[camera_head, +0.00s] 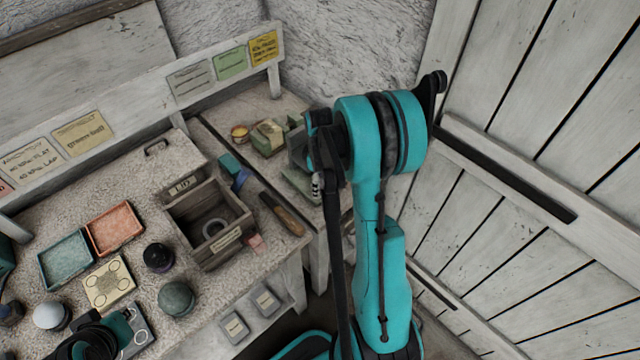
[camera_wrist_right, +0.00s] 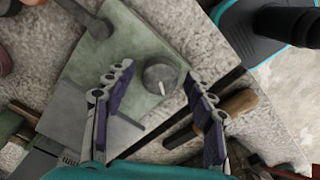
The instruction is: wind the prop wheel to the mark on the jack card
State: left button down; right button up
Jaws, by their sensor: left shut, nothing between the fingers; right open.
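A round grey wheel (camera_wrist_right: 158,79) with a pale mark on its top sits on a pale green plate (camera_wrist_right: 100,60) in the right wrist view; I take it to be the prop wheel. My right gripper (camera_wrist_right: 156,74) is open, its purple-padded fingers on either side of the wheel, apart from it. In the head view the green plate (camera_head: 298,186) is mostly hidden by my right arm. Yellow (camera_head: 264,48), green (camera_head: 231,63) and grey cards hang on the back rail; their writing is too small to read. My left gripper (camera_head: 100,342) is shut and empty at the lower left.
A wooden box (camera_head: 240,222) with a ring inside stands mid-bench, a wooden-handled tool (camera_head: 282,214) to its right. Teal (camera_head: 66,262) and orange (camera_head: 114,230) trays and several balls are at the left. A plank wall (camera_head: 540,150) borders the right.

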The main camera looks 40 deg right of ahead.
jog(key=c, duration=1.2)
jog(key=shift+o, duration=0.2)
jog(key=shift+m, duration=0.3)
jog(key=m+b, duration=0.1)
jog(key=m, duration=0.7)
jog(key=shift+b, duration=0.35)
jog(key=m, duration=0.4)
jog(key=shift+m, duration=0.3)
jog(key=shift+m+b, duration=0.4)
jog(key=shift+m, duration=1.6)
